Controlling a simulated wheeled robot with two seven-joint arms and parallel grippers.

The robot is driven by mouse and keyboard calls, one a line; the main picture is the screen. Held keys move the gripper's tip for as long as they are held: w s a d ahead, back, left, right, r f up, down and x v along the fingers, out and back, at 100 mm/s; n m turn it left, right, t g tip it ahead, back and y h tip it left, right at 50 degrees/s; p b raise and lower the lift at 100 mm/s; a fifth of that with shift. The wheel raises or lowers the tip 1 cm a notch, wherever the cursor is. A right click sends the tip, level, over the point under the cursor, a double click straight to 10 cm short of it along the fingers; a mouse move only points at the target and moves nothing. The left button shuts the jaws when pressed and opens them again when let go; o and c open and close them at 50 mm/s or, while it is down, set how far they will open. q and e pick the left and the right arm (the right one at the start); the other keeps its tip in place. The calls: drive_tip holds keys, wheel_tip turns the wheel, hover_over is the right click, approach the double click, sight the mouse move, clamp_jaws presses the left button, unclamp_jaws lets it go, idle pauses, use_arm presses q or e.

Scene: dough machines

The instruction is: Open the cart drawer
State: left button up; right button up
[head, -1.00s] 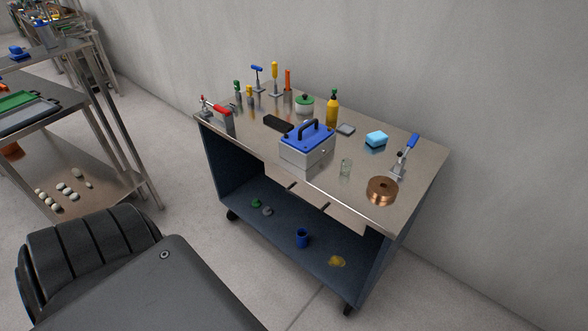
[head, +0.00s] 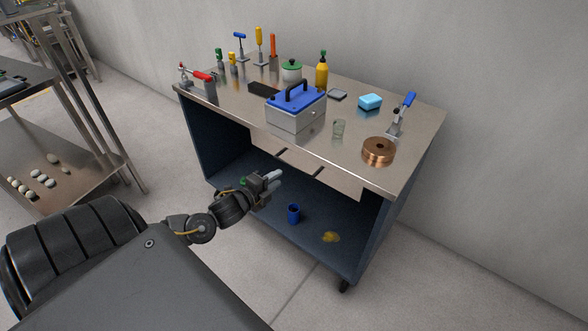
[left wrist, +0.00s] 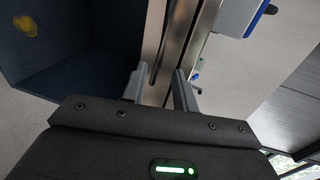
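The cart (head: 360,235) has a steel top, dark blue sides and an open lower shelf. Its drawer front (head: 300,157) is a pale steel panel under the front edge of the top and looks closed. Two short dark handles, a left one (head: 281,154) and a right one (head: 319,171), show on it. My left gripper (head: 273,180) is in front of and below the drawer front. In the left wrist view its two fingers (left wrist: 160,90) are apart, with a dark handle bar (left wrist: 158,62) running down towards the gap between them. Contact cannot be told. My right gripper is out of view.
On the cart top stand a grey box with a blue lid (head: 296,112), a copper coil (head: 378,151), a glass (head: 339,128) and a yellow bottle (head: 321,74). A blue cup (head: 293,214) is on the lower shelf. Another steel table (head: 70,150) stands at the left.

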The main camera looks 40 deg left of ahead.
sight(294, 166)
use_arm(q)
drive_tip(key=w, duration=0.3)
drive_tip(key=w+f, duration=0.1)
drive_tip(key=w, duration=0.2)
drive_tip(key=w+f, duration=0.1)
drive_tip(key=w, duration=0.3)
drive_tip(key=shift+w+a, duration=0.1)
drive_tip(key=shift+a, duration=0.05)
clamp_jaws()
